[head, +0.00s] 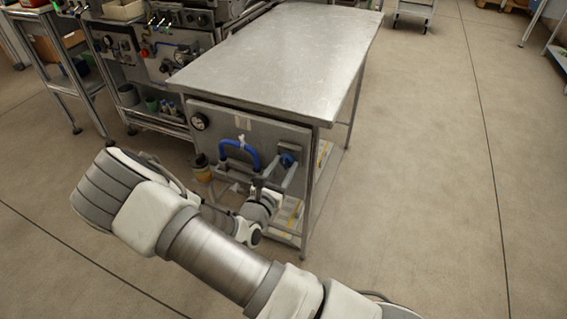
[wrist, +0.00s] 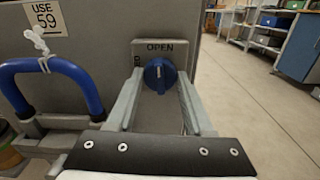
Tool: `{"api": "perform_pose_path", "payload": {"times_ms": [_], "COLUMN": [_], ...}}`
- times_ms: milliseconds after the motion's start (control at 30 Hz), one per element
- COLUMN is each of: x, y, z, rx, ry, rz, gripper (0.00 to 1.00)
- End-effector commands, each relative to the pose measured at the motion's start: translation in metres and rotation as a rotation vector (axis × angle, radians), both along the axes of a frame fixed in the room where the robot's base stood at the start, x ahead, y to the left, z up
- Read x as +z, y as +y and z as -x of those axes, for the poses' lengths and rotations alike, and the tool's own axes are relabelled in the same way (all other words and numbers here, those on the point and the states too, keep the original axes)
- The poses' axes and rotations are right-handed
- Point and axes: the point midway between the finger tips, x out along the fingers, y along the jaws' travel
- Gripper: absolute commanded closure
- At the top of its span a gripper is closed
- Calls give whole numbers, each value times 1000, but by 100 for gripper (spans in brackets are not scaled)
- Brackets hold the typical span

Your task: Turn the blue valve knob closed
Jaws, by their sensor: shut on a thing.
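The blue valve knob (wrist: 159,75) is on the grey panel under the word OPEN, with its pale pointer mark near upright, towards that word. In the head view the knob (head: 288,159) shows at the right of the panel under the table. My gripper (wrist: 160,86) reaches straight at the panel, one finger on each side of the knob, and is shut on it. Exact finger contact is hard to see.
A blue curved tube (wrist: 62,68) with a white tie sits left of the knob, near my left finger. A USE 59 tag (wrist: 45,17) is above it. A gauge (head: 200,121) is at the panel's upper left. The metal table top (head: 285,60) overhangs. Floor is clear on the right.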

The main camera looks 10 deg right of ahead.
Motion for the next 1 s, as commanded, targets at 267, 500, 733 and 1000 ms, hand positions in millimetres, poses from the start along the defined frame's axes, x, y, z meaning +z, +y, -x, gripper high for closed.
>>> {"api": "perform_pose_path", "payload": {"times_ms": [267,500,733,1000], "x": [5,4,3,2], "y": [0,0,0,0], "z": [1,1,1,1], "rx": [0,0,1,1], "ry": [140,274,402,552], "rz": [188,372,551,758], "gripper": [100,100,100,100]}}
